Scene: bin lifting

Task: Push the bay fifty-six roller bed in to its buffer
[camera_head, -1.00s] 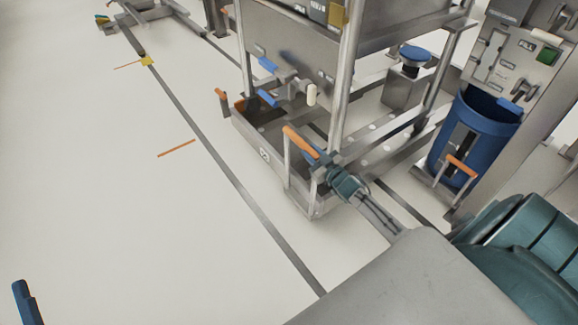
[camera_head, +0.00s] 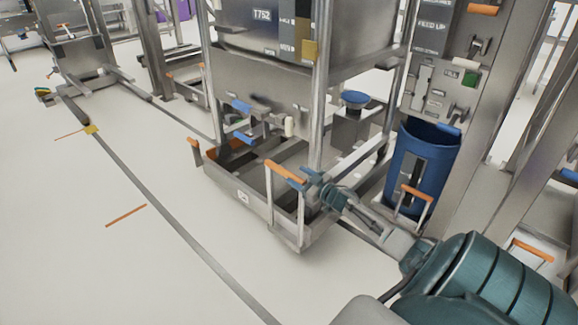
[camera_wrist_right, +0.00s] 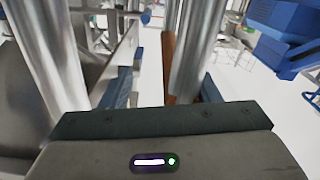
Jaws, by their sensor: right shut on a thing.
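The roller bed (camera_head: 282,227) is a low steel frame on the floor with a small label plate on its near side, too small to read. Orange-topped handles stand at its ends. My right gripper (camera_head: 306,181) is shut on the near orange-topped handle (camera_head: 284,171). In the right wrist view, the blue fingers (camera_wrist_right: 168,88) stand either side of an orange bar (camera_wrist_right: 168,55), with steel posts close by. My left gripper is out of view. I cannot tell which part is the buffer.
A steel bin (camera_head: 300,70) marked T752 stands in a post frame above the bed. A blue drum (camera_head: 417,160) stands to the right by a control column (camera_head: 450,85). A dark floor rail (camera_head: 170,215) runs along the left.

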